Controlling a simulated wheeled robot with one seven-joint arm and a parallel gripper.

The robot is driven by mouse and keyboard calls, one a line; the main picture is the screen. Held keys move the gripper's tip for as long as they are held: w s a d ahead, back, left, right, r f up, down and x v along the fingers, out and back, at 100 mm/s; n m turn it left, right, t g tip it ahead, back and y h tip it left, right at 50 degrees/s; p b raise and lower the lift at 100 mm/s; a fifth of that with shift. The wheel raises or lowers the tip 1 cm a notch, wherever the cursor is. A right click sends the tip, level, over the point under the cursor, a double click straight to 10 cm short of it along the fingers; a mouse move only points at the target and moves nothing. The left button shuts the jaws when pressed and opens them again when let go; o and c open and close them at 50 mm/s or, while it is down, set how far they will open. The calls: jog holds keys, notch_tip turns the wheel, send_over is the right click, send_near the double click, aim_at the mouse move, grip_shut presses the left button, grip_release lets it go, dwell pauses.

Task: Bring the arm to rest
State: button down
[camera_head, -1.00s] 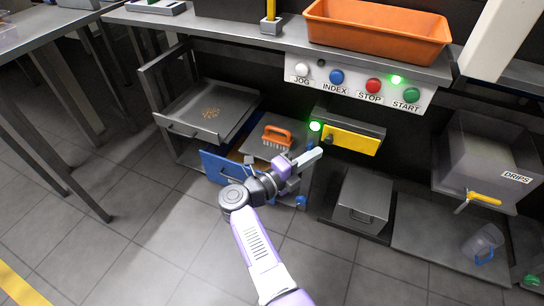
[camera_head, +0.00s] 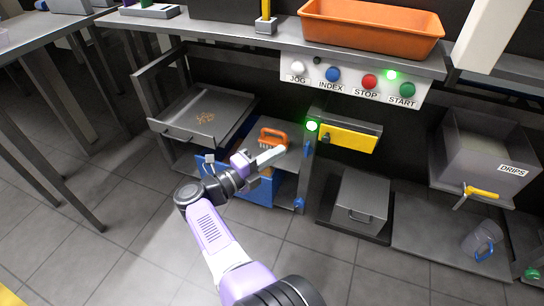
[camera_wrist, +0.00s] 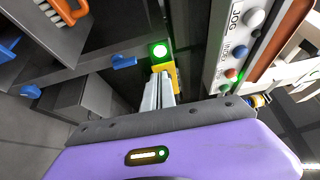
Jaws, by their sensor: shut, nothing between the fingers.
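My gripper (camera_head: 279,152) is shut and empty. In the head view it points right, in front of the lower shelf and near the orange brush. In the wrist view my gripper (camera_wrist: 157,92) shows its two pale fingers together, pointing toward the green light and a yellow part behind it. My purple arm reaches up from the bottom of the head view, bent at the elbow. It is in the air and I see no contact with the shelf or its contents.
An orange brush (camera_head: 273,136) and a blue panel (camera_head: 262,190) are close to my gripper. The button panel (camera_head: 350,82) and orange tray (camera_head: 372,27) are above. A yellow bar (camera_head: 347,138), grey box (camera_head: 360,200) and DRIPS bin (camera_head: 483,155) are to the right. Floor at lower left is clear.

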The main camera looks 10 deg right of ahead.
jog(key=shift+w+a, duration=0.15)
jog(key=shift+a, duration=0.3)
